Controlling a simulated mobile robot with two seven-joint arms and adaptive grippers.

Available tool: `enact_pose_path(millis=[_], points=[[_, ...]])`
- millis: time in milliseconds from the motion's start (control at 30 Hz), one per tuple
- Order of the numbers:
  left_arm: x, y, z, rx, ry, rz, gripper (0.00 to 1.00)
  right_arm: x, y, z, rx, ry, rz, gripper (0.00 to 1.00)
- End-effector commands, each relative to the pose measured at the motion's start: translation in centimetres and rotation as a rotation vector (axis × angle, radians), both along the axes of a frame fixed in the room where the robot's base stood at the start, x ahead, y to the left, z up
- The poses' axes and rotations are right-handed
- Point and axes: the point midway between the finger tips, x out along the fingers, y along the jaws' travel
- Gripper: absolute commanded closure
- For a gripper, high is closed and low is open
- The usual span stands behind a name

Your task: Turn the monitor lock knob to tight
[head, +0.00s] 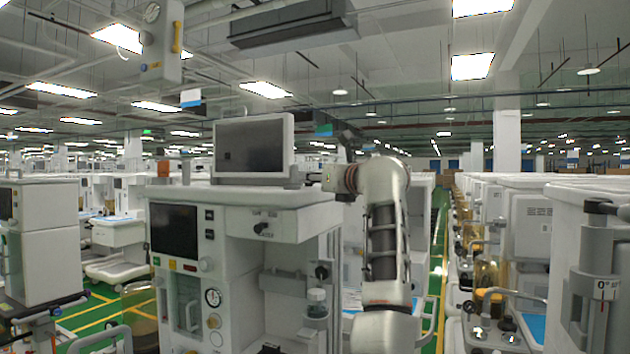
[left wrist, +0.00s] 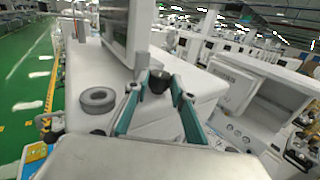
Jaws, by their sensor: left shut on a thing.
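The monitor (head: 250,147) stands upright on top of the anaesthesia cart (head: 285,198), its dark screen facing forward. In the left wrist view the monitor (left wrist: 122,28) rises at the upper left. The dark round lock knob (left wrist: 159,80) is at the foot of the monitor mount, between the two teal fingers of my left gripper (left wrist: 157,92). The gripper is shut on the knob. In the head view my left arm stands right of the cart and its gripper end meets the monitor's base at the right; fingers and knob are too small to make out there. The knob's lock marking is not readable. My right gripper is out of view.
A grey ring-shaped part (left wrist: 98,99) sits on the white cart top beside the gripper. A hanging unit (head: 162,40) is at the upper left. Other carts (head: 40,240) stand on both sides. A green floor aisle (head: 438,225) runs behind my arm.

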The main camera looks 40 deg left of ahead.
Motion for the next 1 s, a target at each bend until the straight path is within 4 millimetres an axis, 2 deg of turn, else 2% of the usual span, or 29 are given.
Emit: enact_pose_path(millis=[233, 267, 300, 600, 733, 867, 1000], points=[[0.0, 0.0, 0.0, 0.002, 0.001, 0.0, 0.97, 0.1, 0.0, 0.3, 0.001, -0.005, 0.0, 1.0], [0.0, 0.0, 0.0, 0.002, 0.002, 0.0, 0.68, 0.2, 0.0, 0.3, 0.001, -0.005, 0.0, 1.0], [0.0, 0.0, 0.0, 0.002, 0.002, 0.0, 0.59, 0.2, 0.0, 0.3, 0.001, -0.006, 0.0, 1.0], [0.0, 0.0, 0.0, 0.0, 0.001, 0.001, 0.59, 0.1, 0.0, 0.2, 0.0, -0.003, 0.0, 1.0], [0.0, 0.0, 0.6, 0.001, -0.001, 0.001, 0.59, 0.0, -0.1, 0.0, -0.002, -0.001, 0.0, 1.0], [0.0, 0.0, 2.4, 0.0, -0.003, 0.001, 0.59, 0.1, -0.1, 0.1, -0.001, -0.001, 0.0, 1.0], [-0.1, 0.1, 5.1, 0.0, -0.003, 0.001, 0.59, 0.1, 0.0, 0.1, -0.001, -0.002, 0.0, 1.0]])
